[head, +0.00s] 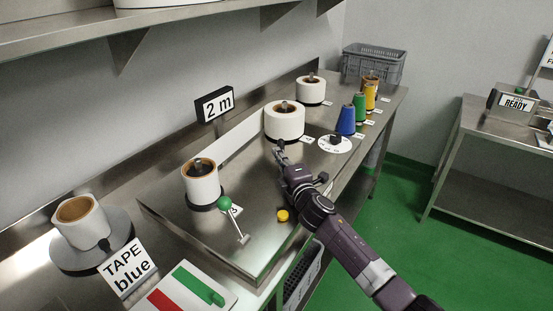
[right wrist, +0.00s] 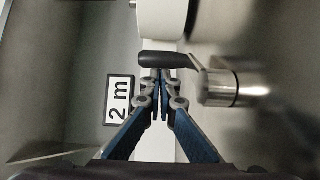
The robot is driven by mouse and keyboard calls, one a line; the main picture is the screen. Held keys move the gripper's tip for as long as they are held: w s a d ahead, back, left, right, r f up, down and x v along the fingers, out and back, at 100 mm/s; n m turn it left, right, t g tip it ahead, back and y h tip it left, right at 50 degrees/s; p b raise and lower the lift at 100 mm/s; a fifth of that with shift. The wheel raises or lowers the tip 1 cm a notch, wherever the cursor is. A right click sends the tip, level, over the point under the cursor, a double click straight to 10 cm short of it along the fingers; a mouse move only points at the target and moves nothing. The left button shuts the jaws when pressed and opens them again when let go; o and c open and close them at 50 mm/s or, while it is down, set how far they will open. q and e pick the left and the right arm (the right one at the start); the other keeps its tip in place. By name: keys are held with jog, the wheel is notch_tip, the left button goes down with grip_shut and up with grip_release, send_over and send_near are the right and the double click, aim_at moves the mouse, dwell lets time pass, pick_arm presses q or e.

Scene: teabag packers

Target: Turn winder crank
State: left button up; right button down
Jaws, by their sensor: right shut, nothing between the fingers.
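In the right wrist view a crank shows a black handle (right wrist: 165,60) on a metal arm that runs to a shiny round hub (right wrist: 220,88). My right gripper (right wrist: 160,78) is shut and empty, with its fingertips close to the black handle; I cannot tell whether they touch it. In the head view my right gripper (head: 280,147) is over the steel bench, in front of a white roll (head: 285,120). I cannot make out the crank in the head view. My left gripper is not in view.
A lever with a green knob (head: 225,203) and a yellow button (head: 283,215) are nearer on the bench. A "2 m" sign (head: 214,104) stands behind. Blue (head: 345,120), green and yellow spools, a white dial (head: 335,144) and a grey crate (head: 374,66) lie beyond.

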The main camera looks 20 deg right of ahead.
jog(key=s, duration=1.2)
jog(key=shift+d, duration=0.2)
dwell(0.9)
